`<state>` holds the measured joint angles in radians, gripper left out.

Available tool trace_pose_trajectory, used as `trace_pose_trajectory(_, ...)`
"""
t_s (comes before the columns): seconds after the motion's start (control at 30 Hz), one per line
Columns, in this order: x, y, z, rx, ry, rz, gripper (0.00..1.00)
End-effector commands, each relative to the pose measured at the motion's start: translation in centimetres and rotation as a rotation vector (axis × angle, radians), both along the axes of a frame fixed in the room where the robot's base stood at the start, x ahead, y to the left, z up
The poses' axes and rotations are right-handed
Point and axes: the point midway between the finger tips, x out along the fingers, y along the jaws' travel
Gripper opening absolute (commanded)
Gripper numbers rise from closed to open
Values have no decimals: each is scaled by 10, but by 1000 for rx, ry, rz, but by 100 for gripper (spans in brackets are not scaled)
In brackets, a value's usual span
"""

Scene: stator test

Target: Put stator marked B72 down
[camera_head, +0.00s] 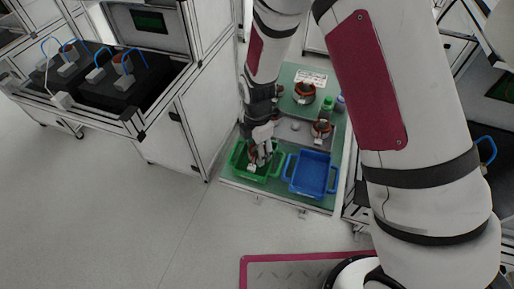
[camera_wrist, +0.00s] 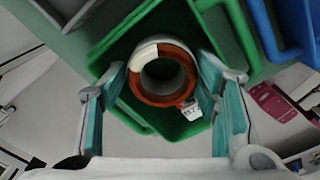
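A stator (camera_wrist: 162,75) with a copper-brown winding, a pale section and a white label shows end-on in the wrist view. My gripper (camera_wrist: 162,72) has its teal-padded fingers close against the stator's left and right sides. The stator is over or within the green crate (camera_wrist: 245,30); I cannot tell whether it touches the floor of the crate. In the head view my gripper (camera_head: 262,153) reaches down into the green crate (camera_head: 266,176), with the stator (camera_head: 252,156) partly hidden by the fingers.
An empty-looking blue crate (camera_head: 311,175) stands right of the green one on the green tabletop (camera_head: 230,180).

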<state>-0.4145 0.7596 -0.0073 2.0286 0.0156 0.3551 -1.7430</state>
Motion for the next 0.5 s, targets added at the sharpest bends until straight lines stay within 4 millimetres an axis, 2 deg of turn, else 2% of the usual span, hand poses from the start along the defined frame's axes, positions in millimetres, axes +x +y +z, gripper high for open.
trace_pose_trajectory(0.17,2,1,16,3,-5,0,59)
trace_pose_trajectory(0.5,2,0,80,3,-6,-1,59)
